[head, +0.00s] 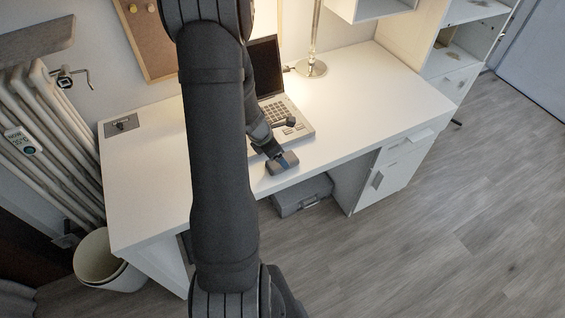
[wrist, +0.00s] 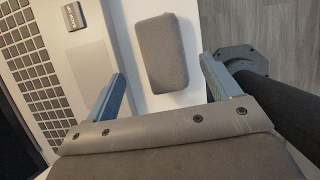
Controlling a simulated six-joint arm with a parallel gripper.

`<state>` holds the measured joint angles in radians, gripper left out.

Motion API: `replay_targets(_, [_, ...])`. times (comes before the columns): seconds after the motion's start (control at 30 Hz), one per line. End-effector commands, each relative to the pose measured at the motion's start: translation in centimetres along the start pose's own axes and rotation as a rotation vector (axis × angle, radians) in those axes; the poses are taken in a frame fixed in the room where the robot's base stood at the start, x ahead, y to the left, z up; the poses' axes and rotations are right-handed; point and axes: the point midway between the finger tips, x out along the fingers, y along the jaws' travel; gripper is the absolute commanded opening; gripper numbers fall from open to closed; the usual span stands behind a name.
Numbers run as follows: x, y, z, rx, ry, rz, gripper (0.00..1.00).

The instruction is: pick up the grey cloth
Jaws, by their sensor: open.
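The grey cloth (wrist: 166,53) looks like a soft rounded block in the wrist view. It lies on the white desk near the edge, beside the laptop. My gripper (wrist: 163,70) is open, with its two blue fingers spread apart. The cloth shows ahead of and between the fingers, with a gap on each side; I see no contact. In the head view my gripper (head: 283,165) is above the desk's front edge, and I cannot make out the cloth clearly there.
An open laptop (head: 297,128) stands close beside my gripper, with a small dark item (wrist: 73,16) on it. A lamp (head: 312,68) stands behind. The desk's right part is clear. A grey box (head: 302,195) is under the desk, and a bin (head: 100,265) stands at left.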

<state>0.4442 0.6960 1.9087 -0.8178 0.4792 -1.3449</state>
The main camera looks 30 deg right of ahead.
Motion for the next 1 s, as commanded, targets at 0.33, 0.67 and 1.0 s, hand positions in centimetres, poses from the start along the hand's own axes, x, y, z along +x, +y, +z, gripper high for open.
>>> replay_targets(0.33, [4.0, -0.4, -0.5, -0.001, 0.001, -0.002, 0.82])
replay_targets(0.67, [5.1, -0.3, -0.5, 0.000, 0.002, 0.002, 0.82])
replay_targets(1.0, [5.0, -0.3, -0.5, 0.000, 0.001, 0.001, 0.33])
